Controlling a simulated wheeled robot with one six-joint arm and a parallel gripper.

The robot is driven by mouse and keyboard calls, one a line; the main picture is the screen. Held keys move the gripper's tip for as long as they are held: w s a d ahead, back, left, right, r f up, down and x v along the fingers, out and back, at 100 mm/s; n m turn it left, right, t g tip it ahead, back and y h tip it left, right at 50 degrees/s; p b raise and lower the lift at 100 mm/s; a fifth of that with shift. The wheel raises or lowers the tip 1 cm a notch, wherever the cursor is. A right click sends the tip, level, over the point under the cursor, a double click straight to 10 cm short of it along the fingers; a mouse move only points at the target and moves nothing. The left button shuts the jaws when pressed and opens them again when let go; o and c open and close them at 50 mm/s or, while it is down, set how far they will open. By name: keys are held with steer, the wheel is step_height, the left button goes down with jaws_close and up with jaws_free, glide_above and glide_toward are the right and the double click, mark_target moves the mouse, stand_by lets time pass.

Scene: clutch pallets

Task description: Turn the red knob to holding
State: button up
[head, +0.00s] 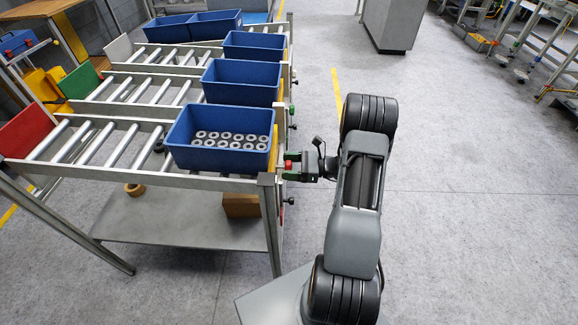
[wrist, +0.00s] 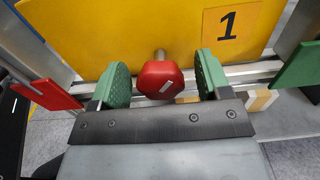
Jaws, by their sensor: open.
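The red knob (wrist: 160,80) sits on a short metal stem in front of a yellow plate marked 1 (wrist: 228,26). My gripper (wrist: 160,85) is open in the wrist view, with one green finger pad on each side of the knob. Gaps show between the pads and the knob. In the head view my gripper (head: 293,168) is at the right end of the nearest roller lane, and the red knob (head: 288,164) shows only as a small patch there.
A blue bin (head: 179,150) with several metal rings stands on the nearest lane. More blue bins (head: 240,82) stand behind it. A red plate (wrist: 45,94) is left of the knob and a green plate (wrist: 298,66) right. The floor right of my arm is clear.

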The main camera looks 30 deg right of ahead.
steer(key=c, duration=1.3)
